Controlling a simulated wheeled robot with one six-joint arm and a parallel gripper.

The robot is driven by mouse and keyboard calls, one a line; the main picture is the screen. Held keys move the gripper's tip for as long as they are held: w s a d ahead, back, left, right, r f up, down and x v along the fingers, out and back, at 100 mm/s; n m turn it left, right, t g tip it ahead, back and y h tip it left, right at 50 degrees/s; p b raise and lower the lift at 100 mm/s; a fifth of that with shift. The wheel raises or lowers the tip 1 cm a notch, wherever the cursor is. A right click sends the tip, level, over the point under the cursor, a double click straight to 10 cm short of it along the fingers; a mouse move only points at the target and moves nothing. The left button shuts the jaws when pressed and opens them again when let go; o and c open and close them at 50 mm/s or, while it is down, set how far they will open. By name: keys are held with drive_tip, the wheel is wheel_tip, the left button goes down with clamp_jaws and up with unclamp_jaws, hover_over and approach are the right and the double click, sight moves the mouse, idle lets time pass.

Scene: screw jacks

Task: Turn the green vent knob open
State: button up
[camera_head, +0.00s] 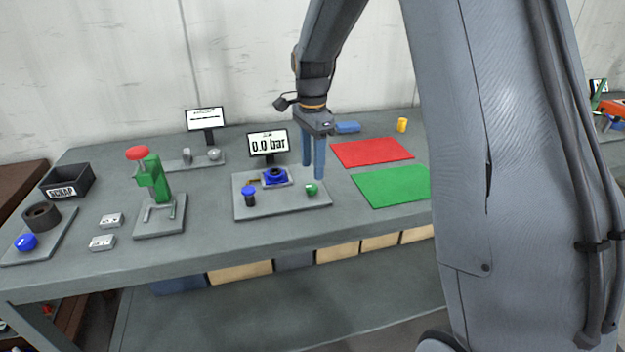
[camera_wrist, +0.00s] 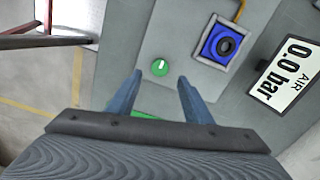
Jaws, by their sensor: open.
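The green vent knob (camera_head: 312,189) sits at the right front of a grey plate (camera_head: 292,203) on the bench. In the wrist view the green knob (camera_wrist: 160,67) shows a white mark on its top and lies just beyond my fingertips, roughly between their lines. My gripper (camera_head: 313,172) points down above the plate's right side, behind the knob in the head view. Its two blue fingers (camera_wrist: 158,83) are apart with nothing between them, and I see no contact with the knob.
A blue fixture (camera_head: 275,176) and a blue knob (camera_head: 249,192) share the plate. A display (camera_head: 268,143) behind reads 0.0 bar. Red (camera_head: 372,152) and green mats (camera_head: 392,187) lie to the right. A green press (camera_head: 152,180) stands left.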

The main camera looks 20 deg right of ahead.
sight(312, 185)
drive_tip(key=shift+f+p, duration=0.65)
drive_tip(key=shift+f, duration=2.3)
drive_tip(key=shift+c, duration=0.3)
drive_tip(key=c, duration=1)
